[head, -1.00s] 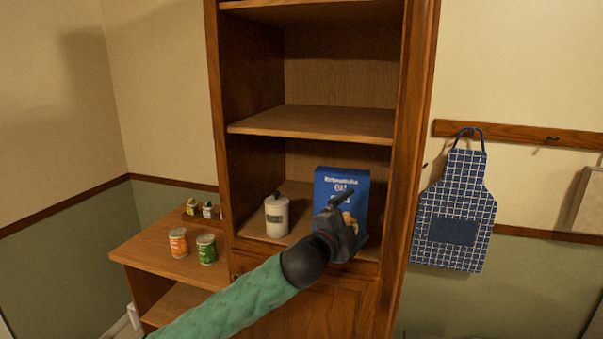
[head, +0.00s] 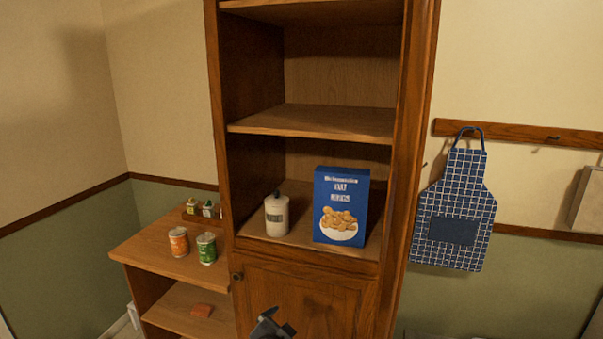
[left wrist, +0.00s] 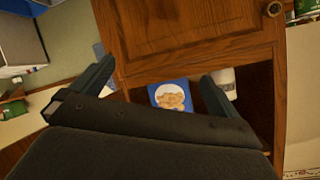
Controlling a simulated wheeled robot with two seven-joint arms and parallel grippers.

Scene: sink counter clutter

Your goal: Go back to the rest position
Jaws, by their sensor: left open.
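My left gripper (head: 272,325) is at the bottom edge of the head view, in front of the cabinet's lower door. In the left wrist view its two fingers (left wrist: 155,90) are spread wide with nothing held between them. A blue cereal box (head: 341,207) stands upright on the cabinet's lower open shelf, well apart from the gripper. The box also shows beyond the fingers in the left wrist view (left wrist: 172,96). My right gripper is in neither view.
A white canister (head: 277,215) stands left of the box on the shelf. The wooden cabinet (head: 312,297) rises in front. Two cans (head: 206,249) and a small rack (head: 201,212) sit on the side counter. A checked apron (head: 453,210) hangs at right.

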